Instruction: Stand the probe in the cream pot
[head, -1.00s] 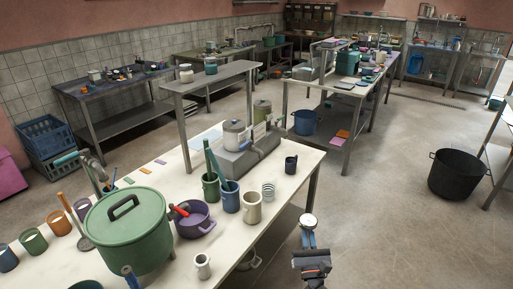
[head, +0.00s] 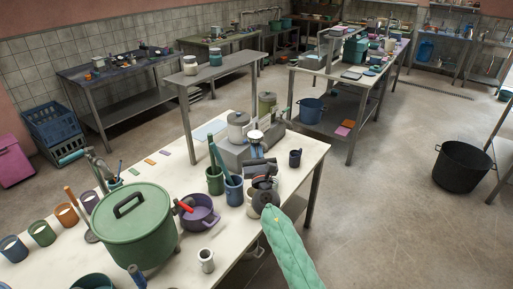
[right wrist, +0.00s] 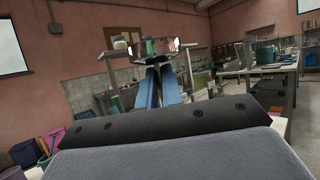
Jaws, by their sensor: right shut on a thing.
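My right gripper (head: 257,150) reaches over the near table from the lower right, and its blue fingers (right wrist: 161,70) show in the right wrist view. It is shut on the probe, whose pale round head (head: 256,136) shows just beyond the fingers. The probe's lower part is hidden by the gripper and wrist. The cream pot (head: 250,210) stands upright on the table, partly covered by my right wrist. Whether the probe's tip is over or inside it cannot be seen. My left gripper is not in view.
Left of the cream pot stand a blue pot (head: 234,193) and a green pot (head: 214,184), with tall tools in them. A purple pan (head: 203,221) and a big green lidded pot (head: 133,235) crowd the left. A small pale mug (head: 206,261) stands nearer the front edge.

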